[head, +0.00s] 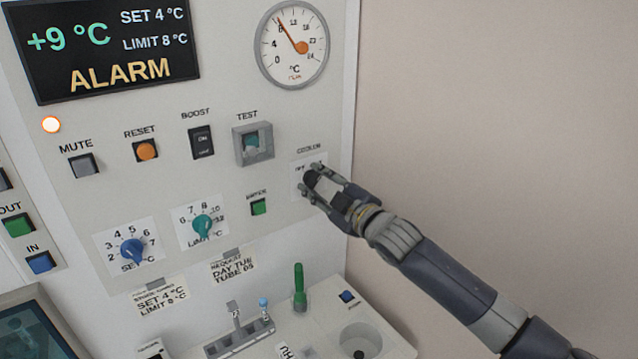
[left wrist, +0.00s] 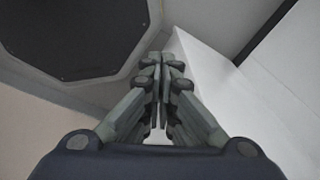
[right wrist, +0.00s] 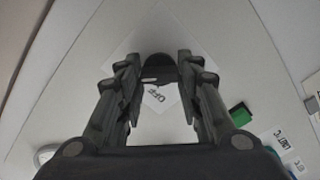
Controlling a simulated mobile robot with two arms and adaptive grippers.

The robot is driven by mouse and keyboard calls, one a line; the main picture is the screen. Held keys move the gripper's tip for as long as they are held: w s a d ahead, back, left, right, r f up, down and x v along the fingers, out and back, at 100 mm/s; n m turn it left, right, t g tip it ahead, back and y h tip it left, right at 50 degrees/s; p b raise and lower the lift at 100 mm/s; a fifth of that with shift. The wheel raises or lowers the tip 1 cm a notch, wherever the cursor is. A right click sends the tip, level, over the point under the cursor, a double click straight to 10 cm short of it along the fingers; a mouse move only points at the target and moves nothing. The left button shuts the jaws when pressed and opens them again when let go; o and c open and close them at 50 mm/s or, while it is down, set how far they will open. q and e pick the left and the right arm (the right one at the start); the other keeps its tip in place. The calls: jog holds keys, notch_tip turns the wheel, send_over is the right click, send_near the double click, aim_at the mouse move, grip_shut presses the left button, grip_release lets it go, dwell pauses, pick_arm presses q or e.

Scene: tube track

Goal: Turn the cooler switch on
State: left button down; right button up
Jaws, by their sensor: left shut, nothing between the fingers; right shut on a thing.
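The cooler switch, a black rotary knob (head: 311,177) on a white label plate, is at the right edge of the control panel. In the right wrist view the knob (right wrist: 158,68) sits between the fingertips, with the word OFF printed beside it. Which mark it points to I cannot tell. My right gripper (head: 314,188) is shut on the knob, a finger on each side, and partly covers the plate. My left gripper (left wrist: 163,65) is shut and empty in the left wrist view, away from the panel; it is not in the head view.
A green button (head: 258,206) and the TEST switch (head: 252,143) lie left of my right gripper.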

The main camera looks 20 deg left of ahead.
dwell(0.3)
jog(key=o, duration=1.1)
jog(key=shift+c, duration=0.2)
jog(key=v, duration=1.2)
